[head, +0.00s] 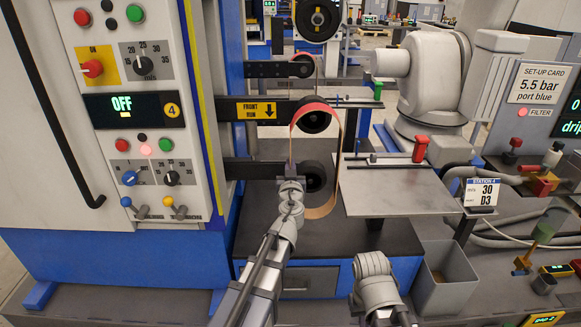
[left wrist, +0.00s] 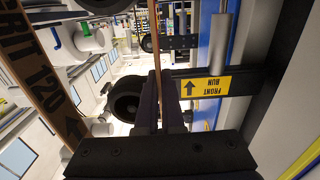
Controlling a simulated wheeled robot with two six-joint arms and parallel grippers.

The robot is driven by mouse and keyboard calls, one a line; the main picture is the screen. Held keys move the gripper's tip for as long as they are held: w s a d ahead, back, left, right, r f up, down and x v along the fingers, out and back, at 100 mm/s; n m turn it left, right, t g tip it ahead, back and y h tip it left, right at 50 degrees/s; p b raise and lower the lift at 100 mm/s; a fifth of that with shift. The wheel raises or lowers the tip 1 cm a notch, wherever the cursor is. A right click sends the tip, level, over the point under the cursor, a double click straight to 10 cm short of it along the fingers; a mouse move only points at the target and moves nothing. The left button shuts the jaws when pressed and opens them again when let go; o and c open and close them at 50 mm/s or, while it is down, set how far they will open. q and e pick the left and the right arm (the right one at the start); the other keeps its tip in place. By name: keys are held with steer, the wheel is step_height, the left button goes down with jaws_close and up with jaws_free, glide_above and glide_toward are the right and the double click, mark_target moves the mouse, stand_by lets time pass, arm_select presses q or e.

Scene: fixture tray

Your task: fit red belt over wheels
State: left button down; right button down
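The belt (head: 316,108), red outside and tan inside, is a standing loop. Its top lies at the upper black wheel (head: 313,122); its right side bulges out and its bottom hangs below the lower black wheel (head: 316,177). I cannot tell how far it sits on either wheel. My left gripper (head: 290,183) is at the loop's left side, beside the lower wheel. In the left wrist view the belt's thin edge (left wrist: 156,50) runs between the shut fingers (left wrist: 163,100); its inner face (left wrist: 30,65) reads "GRIT 120". My right arm shows at bottom right; its fingers are not visible.
A machine panel (head: 139,105) stands at left, with a "FRONT RUN" arm (head: 258,110) carrying the upper wheel. A grey plate (head: 398,192) with a red clamp (head: 420,149) is close right of the belt. A grey bin (head: 444,280) stands lower right.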

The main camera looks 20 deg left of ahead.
arm_select(q)
steer(key=shift+w, duration=0.15)
steer(key=shift+w+a, duration=0.1)
steer(key=shift+w, duration=0.2)
steer(key=shift+w, duration=0.1)
stand_by(0.4)
steer(key=shift+x, duration=1.4)
steer(key=shift+x, duration=1.8)
steer(key=shift+x, duration=1.25)
